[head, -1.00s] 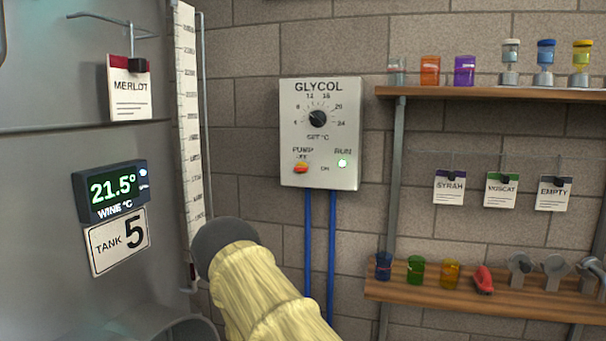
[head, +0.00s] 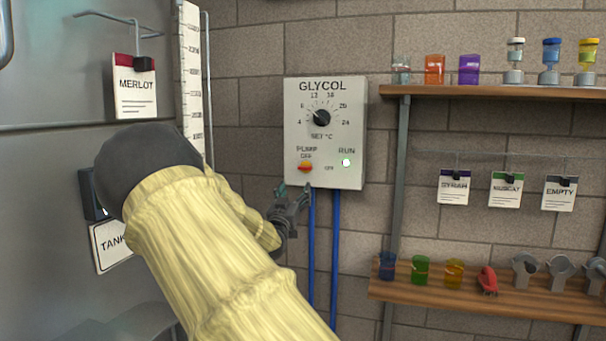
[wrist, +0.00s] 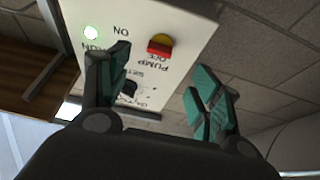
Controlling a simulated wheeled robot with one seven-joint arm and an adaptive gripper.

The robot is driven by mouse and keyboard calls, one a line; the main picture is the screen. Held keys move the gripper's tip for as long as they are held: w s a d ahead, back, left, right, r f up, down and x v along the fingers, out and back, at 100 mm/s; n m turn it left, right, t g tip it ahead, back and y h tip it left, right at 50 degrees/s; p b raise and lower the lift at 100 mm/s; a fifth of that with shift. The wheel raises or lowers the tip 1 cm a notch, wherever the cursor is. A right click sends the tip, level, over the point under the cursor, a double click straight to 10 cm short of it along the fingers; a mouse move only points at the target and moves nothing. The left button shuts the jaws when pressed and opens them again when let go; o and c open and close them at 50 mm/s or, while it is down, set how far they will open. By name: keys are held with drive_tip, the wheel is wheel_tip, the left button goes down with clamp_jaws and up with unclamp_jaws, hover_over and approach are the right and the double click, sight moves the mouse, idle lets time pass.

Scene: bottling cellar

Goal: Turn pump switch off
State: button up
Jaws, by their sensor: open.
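The pump switch (head: 305,167) is a small red and yellow knob at the lower left of the white GLYCOL control box (head: 347,150) on the wall. The green RUN lamp (head: 346,162) beside it is lit. My gripper (head: 291,196) is open and empty, just below and left of the switch, at the box's lower edge. In the wrist view, which shows the box upside down, the switch (wrist: 159,44) lies beyond and between my gripper's (wrist: 160,85) spread teal fingers, apart from them. The switch's exact angle is too small to tell.
The temperature dial (head: 321,118) sits above the switch. Blue pipes (head: 334,250) run down from the box. A grey tank (head: 60,170) stands at left.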

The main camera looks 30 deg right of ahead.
sight(304, 170)
drive_tip(key=p+x, duration=0.1)
drive_tip(key=x, duration=0.4)
drive_tip(key=p+x, duration=0.2)
drive_tip(key=x, duration=0.4)
drive_tip(key=shift+r, duration=0.25)
drive_tip(key=shift+a, duration=0.1)
drive_tip(key=c, duration=1)
